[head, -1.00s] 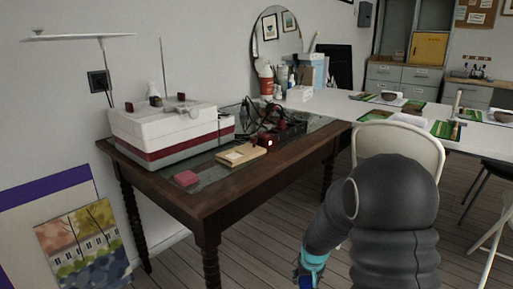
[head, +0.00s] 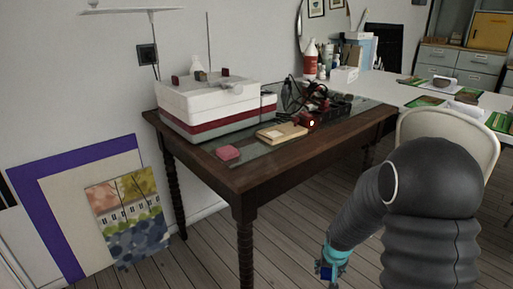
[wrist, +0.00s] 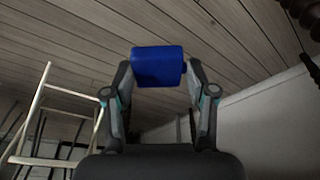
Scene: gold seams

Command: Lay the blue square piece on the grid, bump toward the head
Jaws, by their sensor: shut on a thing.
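The blue square piece (wrist: 158,67) is held between the fingertips of my gripper (wrist: 160,72) in the wrist view. Its right side shows a small bump. In the head view my gripper (head: 329,268) hangs low in front of the table, over the floor, with a bit of the blue piece (head: 326,272) showing. I cannot make out a grid in either view. A small pink block (head: 228,153) lies on the near left part of the dark wooden table (head: 240,180).
A white and red machine (head: 212,105) stands on the table's left. A tan pad (head: 282,133) and dark tangled gear (head: 315,105) lie to its right. A pale chair (head: 450,135) stands at right. A purple-bordered picture (head: 60,170) leans on the wall. The table's front edge is bare.

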